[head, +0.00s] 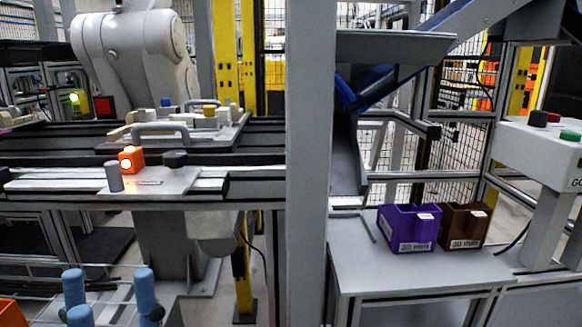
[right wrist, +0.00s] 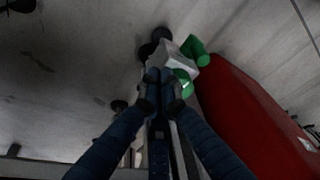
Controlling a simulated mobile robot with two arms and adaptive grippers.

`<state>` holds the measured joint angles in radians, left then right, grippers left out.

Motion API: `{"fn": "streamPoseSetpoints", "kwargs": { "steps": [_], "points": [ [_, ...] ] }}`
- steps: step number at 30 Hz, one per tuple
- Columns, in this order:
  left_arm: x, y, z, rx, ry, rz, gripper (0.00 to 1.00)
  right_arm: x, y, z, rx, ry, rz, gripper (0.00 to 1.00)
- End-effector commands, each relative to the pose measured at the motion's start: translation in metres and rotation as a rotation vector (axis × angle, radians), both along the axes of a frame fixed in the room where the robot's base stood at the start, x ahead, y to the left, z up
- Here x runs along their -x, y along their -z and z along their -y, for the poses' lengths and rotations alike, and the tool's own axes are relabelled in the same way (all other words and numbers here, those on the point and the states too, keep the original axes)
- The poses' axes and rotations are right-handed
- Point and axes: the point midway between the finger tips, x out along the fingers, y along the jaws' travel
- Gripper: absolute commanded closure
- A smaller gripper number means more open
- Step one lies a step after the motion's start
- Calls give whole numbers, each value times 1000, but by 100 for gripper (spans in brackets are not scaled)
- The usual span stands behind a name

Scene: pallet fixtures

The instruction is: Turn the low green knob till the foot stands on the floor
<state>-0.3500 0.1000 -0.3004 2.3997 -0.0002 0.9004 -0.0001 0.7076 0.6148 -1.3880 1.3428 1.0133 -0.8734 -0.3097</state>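In the right wrist view a green knob (right wrist: 183,82) shows just beyond and to the right of my fingertips, partly covered by them. A second green round part (right wrist: 201,53) sticks out at the far side of a pale grey block (right wrist: 182,57). I cannot tell a foot for sure. My right gripper (right wrist: 161,76) has its dark blue fingertips close together in front of the block; contact with the knob cannot be made out. It is not in the head view. My left gripper (head: 108,288) has its light blue fingers spread apart, empty, at the head view's bottom left.
A large red body (right wrist: 250,115) stands close to the right of my right gripper; grey floor (right wrist: 75,75) is left. In the head view a grey post (head: 310,160) stands before the conveyor (head: 255,188). A purple bin (head: 400,230) and brown bin (head: 463,226) sit on a side table (head: 400,272).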

Motion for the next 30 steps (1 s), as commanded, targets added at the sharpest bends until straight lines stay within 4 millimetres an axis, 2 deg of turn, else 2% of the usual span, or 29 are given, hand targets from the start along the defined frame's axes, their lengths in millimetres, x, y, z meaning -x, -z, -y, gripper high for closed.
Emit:
{"fn": "streamPoseSetpoints", "kwargs": {
  "steps": [10, 30],
  "points": [
    [-3, -1, 1, -4, 0, -11, 60, 1, -2, -6, -10, -3, 2, 100],
    [-23, -1, 5, -32, -8, -96, 60, 4, -2, -10, -17, -5, 1, 100]
  ]
}}
